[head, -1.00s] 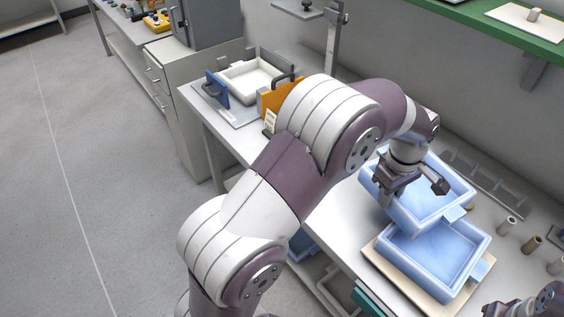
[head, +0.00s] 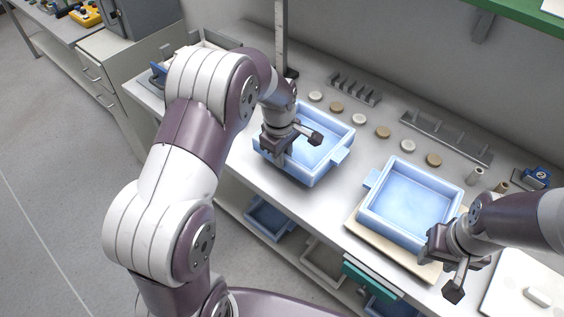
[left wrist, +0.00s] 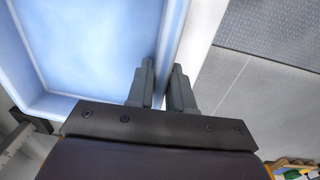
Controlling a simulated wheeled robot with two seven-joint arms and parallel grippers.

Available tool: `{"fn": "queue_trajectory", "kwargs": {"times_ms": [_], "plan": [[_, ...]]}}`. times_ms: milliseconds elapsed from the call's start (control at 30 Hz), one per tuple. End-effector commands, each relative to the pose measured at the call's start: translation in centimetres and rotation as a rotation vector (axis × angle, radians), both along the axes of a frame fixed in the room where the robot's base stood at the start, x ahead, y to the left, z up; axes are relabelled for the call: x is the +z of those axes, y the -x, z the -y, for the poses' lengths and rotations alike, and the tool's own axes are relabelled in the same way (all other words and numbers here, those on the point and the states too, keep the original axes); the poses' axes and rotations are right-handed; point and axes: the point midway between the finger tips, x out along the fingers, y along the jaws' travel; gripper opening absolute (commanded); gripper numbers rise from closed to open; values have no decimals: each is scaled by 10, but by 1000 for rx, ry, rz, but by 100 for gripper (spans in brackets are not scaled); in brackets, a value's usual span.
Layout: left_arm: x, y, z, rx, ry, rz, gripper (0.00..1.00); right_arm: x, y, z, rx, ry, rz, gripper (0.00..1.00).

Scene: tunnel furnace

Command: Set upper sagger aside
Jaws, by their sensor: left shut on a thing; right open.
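The upper sagger (head: 322,170) is a light-blue square tray with side tabs, left of the lower sagger in the head view. My left gripper (head: 296,147) is shut on its near-left wall. In the left wrist view, the fingers (left wrist: 160,88) straddle the sagger wall (left wrist: 176,38). The sagger is over the bench; I cannot tell whether it touches the top. The lower sagger (head: 408,200) sits on a cream board (head: 360,228), its inside visible and empty. My right gripper (head: 446,270) is open and empty near the lower sagger's near-right corner.
Several small discs (head: 358,118) lie in a row behind the saggers. Grey racks (head: 445,138) stand along the wall, and a metal post (head: 281,45) rises at the back. Small cylinders (head: 474,176) and a white slab (head: 520,290) are to the right. Bins sit below.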

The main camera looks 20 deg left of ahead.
Motion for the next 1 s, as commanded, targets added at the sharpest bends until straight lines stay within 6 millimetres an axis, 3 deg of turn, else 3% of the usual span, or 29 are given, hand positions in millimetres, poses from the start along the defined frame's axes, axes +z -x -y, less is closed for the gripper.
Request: {"fn": "queue_trajectory", "kwargs": {"times_ms": [233, 633, 667, 700, 1000], "plan": [[-35, 0, -1, 1, 0, 2, 0, 5, 0, 0, 0, 0, 0, 43], [-42, -1, -1, 1, -1, 3, 0, 3, 0, 0, 0, 0, 0, 43], [-43, 1, -1, 1, 0, -1, 31, 4, 0, 0, 0, 0, 0, 43], [-43, 1, -1, 1, 0, -1, 44, 4, 0, 0, 0, 0, 0, 43], [-41, 1, -1, 1, -1, 0, 46, 5, 0, 0, 0, 0, 0, 43]]}}
